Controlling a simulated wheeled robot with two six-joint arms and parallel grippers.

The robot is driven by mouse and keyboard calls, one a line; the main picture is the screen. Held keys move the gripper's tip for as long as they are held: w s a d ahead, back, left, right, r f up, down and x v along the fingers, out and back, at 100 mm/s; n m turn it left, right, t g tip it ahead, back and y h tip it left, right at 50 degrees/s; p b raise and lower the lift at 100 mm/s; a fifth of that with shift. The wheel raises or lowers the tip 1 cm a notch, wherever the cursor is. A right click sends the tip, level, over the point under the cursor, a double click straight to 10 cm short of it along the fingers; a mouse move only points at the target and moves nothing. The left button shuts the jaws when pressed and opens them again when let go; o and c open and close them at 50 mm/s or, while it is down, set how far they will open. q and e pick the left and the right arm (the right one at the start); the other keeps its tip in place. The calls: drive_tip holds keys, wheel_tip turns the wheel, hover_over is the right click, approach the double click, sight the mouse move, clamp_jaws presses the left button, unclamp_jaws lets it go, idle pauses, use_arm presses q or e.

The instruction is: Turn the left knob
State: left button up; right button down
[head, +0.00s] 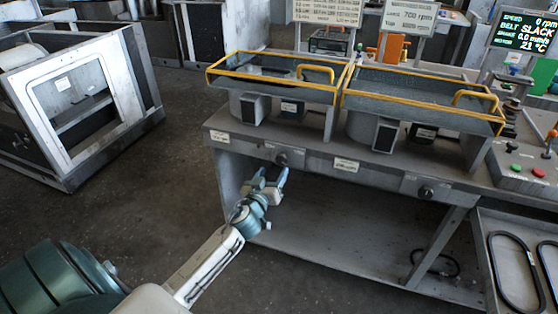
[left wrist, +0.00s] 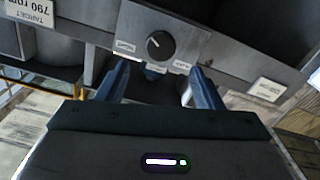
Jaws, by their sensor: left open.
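The left knob (head: 282,159) is a small dark round knob on a grey plate at the left part of the bench front. In the left wrist view the knob (left wrist: 160,44) is black with a white pointer line, with small white labels around it. My left gripper (head: 270,178) is open and empty, just below and in front of the knob. In the left wrist view its two blue fingers (left wrist: 160,75) stand apart, with the knob beyond them and between their lines; they look clear of it. A second knob (head: 426,192) is on the bench front further right. My right gripper is not in view.
Two yellow-railed housings (head: 275,75) stand on the bench (head: 330,150). A control panel (head: 530,175) with red and green buttons and a screen (head: 524,33) reading "BELT SLACK" are at the right. A tray with black belts (head: 515,270) is at lower right. Open floor (head: 130,200) lies left.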

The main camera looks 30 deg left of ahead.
sight(281, 160)
use_arm(q)
drive_tip(key=p+x, duration=0.1)
drive_tip(key=x, duration=0.4)
drive_tip(key=shift+w, duration=0.25)
drive_tip(key=shift+w+a, duration=0.15)
drive_tip(key=shift+w, duration=0.35)
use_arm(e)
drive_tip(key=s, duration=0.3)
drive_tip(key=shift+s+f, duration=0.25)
use_arm(q)
drive_tip(key=c, duration=1)
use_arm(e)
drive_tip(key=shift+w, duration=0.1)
